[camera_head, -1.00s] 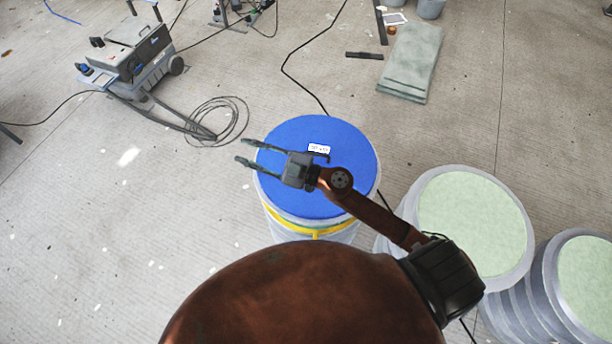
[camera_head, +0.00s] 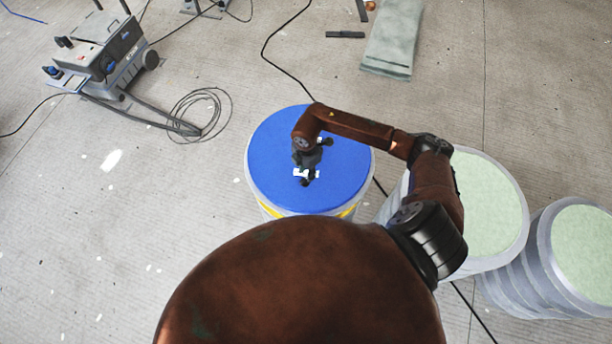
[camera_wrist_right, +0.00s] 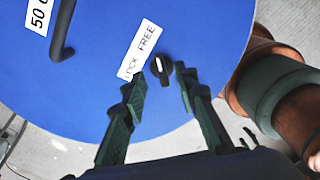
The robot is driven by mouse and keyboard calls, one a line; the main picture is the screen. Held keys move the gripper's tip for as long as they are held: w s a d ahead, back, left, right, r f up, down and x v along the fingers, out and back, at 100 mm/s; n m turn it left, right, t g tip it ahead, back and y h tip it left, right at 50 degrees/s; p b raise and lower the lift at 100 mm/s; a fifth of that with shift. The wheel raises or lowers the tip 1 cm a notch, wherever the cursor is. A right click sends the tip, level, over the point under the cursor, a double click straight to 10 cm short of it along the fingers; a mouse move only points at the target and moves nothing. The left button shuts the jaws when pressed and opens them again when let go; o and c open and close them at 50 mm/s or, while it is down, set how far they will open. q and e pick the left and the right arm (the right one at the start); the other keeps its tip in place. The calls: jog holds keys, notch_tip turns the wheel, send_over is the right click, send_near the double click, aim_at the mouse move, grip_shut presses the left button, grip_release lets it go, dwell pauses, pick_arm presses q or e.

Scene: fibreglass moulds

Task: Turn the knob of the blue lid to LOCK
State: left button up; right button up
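The blue lid (camera_head: 268,165) covers a round drum under my right arm and fills much of the right wrist view (camera_wrist_right: 95,90). Its small black knob (camera_wrist_right: 160,66) carries a white mark. A white label (camera_wrist_right: 138,50) beside the knob reads LOCK at its lower end and FREE at its upper end. I cannot tell exactly where the mark points. My right gripper (camera_wrist_right: 162,82) is open and empty, its dark green fingers to either side of the knob in the picture; contact is not clear. In the head view the right gripper (camera_head: 306,160) points down over the lid. My left gripper is out of view.
A black handle (camera_wrist_right: 62,30) stands on the lid by a second label (camera_wrist_right: 38,15). Pale-topped drums (camera_head: 490,205) (camera_head: 585,250) stand to the right. A grey machine (camera_head: 105,55) with a coiled cable stands at upper left. Floor left of the drum is largely clear.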

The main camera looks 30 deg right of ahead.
aim_at(306, 178)
jog(key=shift+f, duration=2.2)
jog(key=shift+c, duration=0.3)
grip_shut()
